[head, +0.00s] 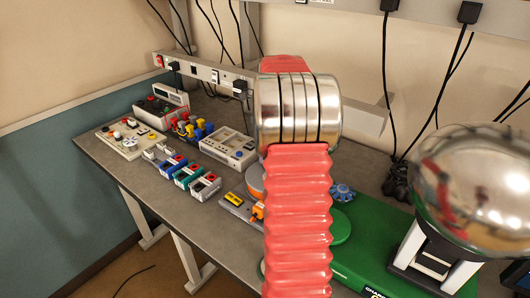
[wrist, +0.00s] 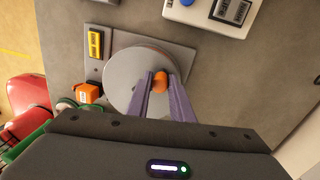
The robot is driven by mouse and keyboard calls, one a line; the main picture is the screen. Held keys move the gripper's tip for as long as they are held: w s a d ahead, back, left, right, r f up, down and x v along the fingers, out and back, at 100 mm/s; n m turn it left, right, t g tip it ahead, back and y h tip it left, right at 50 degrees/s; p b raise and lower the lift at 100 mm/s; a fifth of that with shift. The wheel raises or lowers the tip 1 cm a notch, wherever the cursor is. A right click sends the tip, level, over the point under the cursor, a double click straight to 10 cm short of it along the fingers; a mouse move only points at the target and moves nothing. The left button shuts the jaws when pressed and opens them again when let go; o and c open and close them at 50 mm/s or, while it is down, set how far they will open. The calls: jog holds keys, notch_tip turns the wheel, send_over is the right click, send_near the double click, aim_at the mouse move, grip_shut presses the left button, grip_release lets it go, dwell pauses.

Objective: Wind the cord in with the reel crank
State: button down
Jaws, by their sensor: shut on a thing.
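The reel shows in the wrist view as a round grey disc (wrist: 125,76) on a flat grey base plate (wrist: 183,56) with a yellow label. An orange crank knob (wrist: 160,79) stands on the disc, right of its middle. My gripper (wrist: 160,88) is shut on this knob, with one purple-grey finger on each side. A small orange block (wrist: 88,93) lies at the plate's left edge. I cannot make out the cord.
The grey bench (head: 155,168) holds a row of coloured blocks (head: 188,172), a white panel with knobs (head: 130,138) and a grey device (head: 228,148) behind the reel. A green charging base (head: 375,245) stands to the right. Black cables hang from the power rail.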

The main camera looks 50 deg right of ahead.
jog(key=shift+s+d, duration=0.1)
dwell(0.4)
jog(key=c, duration=1.6)
grip_release()
jog(key=shift+o, duration=0.2)
jog(key=shift+r, duration=0.1)
notch_tip(320, 180, up, 13)
jog(key=d, duration=0.1)
jog(key=shift+d+r, duration=0.2)
